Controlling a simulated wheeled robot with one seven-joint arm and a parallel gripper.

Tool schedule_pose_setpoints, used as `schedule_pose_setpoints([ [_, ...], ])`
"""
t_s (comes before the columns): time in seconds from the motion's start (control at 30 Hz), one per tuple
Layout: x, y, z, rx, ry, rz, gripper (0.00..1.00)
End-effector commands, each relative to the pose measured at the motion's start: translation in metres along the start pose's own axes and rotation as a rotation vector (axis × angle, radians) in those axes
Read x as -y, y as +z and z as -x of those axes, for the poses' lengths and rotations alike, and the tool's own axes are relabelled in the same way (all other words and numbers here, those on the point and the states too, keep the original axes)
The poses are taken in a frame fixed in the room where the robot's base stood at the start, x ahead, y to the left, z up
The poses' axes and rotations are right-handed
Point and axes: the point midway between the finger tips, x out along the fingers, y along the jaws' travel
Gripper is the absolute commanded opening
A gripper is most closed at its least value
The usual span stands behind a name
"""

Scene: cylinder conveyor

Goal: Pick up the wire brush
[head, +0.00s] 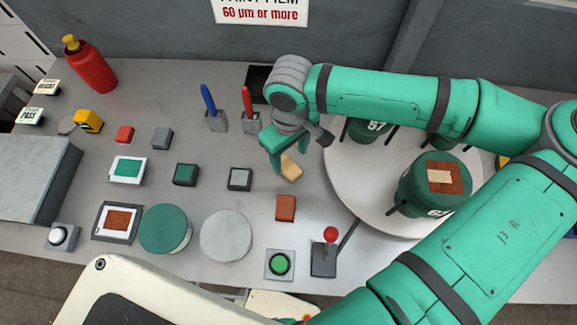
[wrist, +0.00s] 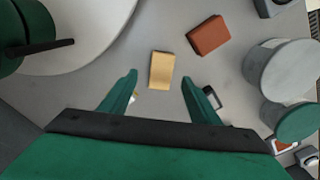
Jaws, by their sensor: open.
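A small tan block (head: 292,169) lies on the grey table below my gripper, left of the round white turntable. It may be the wire brush, but no bristles can be made out. My gripper (head: 288,160) is open above it and partly covers it in the head view. In the wrist view the tan block (wrist: 162,68) shows between and slightly beyond the two green fingertips (wrist: 160,77), with a gap on each side. Whether the fingertips reach down to its height cannot be told.
A brown-red block (head: 285,207) lies nearby, also in the wrist view (wrist: 209,35). The white turntable (head: 345,193) with green cylinders stands right. A red joystick (head: 330,236), a green button (head: 279,264) and holders with blue and red pens (head: 249,122) stand around.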

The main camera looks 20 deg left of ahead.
Motion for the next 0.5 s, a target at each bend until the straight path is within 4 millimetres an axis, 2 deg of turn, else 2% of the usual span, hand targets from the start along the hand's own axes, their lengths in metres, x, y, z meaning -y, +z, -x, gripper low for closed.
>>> schedule_pose_setpoints([
  [0.3,0.002,-0.003,-0.040,0.002,-0.001,0.002,0.56],
  [0.5,0.002,-0.003,-0.050,0.000,0.000,0.001,0.56],
])
